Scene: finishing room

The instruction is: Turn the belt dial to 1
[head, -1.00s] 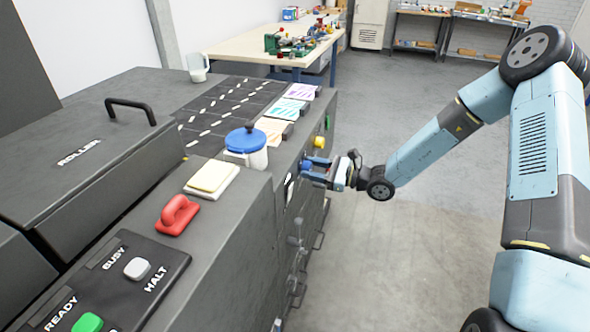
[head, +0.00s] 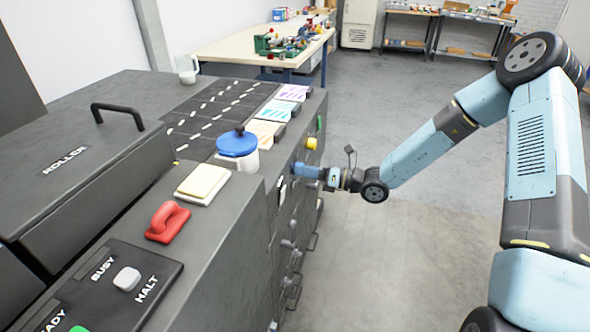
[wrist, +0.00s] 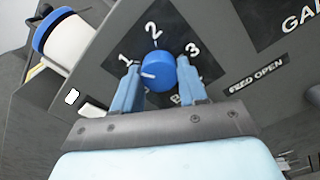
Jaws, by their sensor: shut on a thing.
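The belt dial (wrist: 158,71) is a round blue knob with a white mark, on a dark plate with the numbers 1, 2 and 3 around it in the wrist view. The mark points left and slightly down, a little below the 1. My gripper (wrist: 158,88) has one blue finger on each side of the dial and is shut on it. In the head view my gripper (head: 308,172) reaches the machine's right side panel, and its fingers mostly hide the dial.
A yellow button (head: 311,143) sits on the panel beyond my gripper. Handles stick out below it. The floor at right is clear.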

